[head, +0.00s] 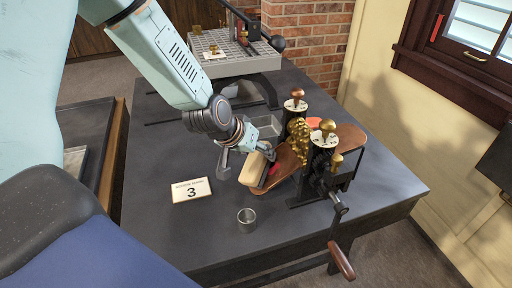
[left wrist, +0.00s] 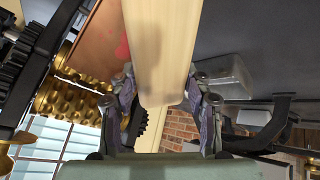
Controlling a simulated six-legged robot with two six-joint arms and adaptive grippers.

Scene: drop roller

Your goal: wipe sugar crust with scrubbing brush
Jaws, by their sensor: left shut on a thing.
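The scrubbing brush has a pale wooden block (head: 253,169) with a dark underside. It is tilted at the near-left end of a copper-coloured chute (head: 286,184) on the drop roller. My left gripper (head: 247,150) is shut on the brush. In the left wrist view, the wooden block (left wrist: 157,45) runs between the two fingers (left wrist: 163,103). A red patch, probably the sugar crust (head: 275,169), shows on the chute beside the brush. It also shows in the left wrist view (left wrist: 123,48), partly hidden by the block. Whether the bristles touch it I cannot tell. My right gripper is not in view.
The drop roller's brass rollers (head: 299,142) and crank (head: 341,260) stand right of the brush. A small metal cup (head: 247,220) and a card marked 3 (head: 191,190) are on the dark table (head: 390,193). A clear tray (head: 264,127) lies behind the gripper.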

